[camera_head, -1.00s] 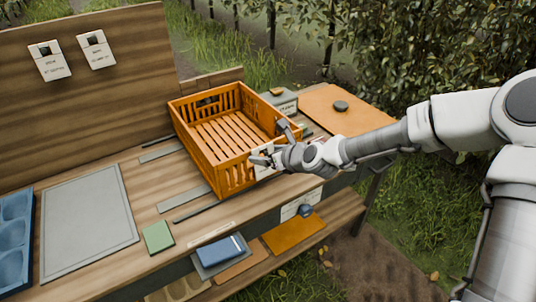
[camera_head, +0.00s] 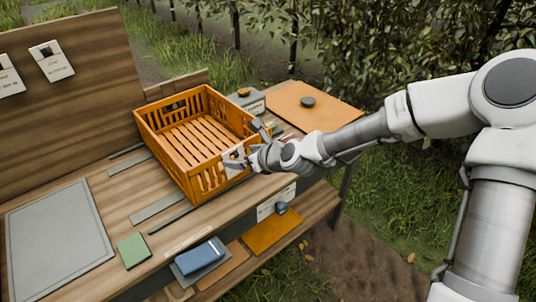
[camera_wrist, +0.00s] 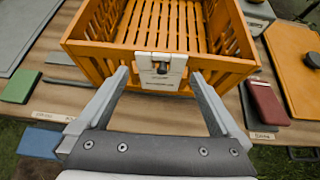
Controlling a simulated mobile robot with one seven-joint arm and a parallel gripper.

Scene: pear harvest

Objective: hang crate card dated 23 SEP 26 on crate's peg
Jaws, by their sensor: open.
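An orange slatted crate (camera_head: 168,155) stands on the wooden bench. It also shows in the wrist view (camera_wrist: 88,62). A white card (camera_wrist: 146,82) with a dark clip or peg part at its top lies against the crate's near end wall. It is partly visible beside my gripper in the head view (camera_head: 232,162); its date cannot be read. My gripper (camera_wrist: 160,76) is open, with one finger on each side of the card and apart from it. In the head view my gripper (camera_head: 246,156) is at that end wall.
Two white cards, one cut off by the frame (camera_head: 7,78) and one whole (camera_head: 52,62), are on the upright board (camera_head: 85,85); their print is unreadable. A grey mat (camera_head: 60,240), green block (camera_head: 133,250) and dark red block (camera_wrist: 267,103) lie around the crate.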

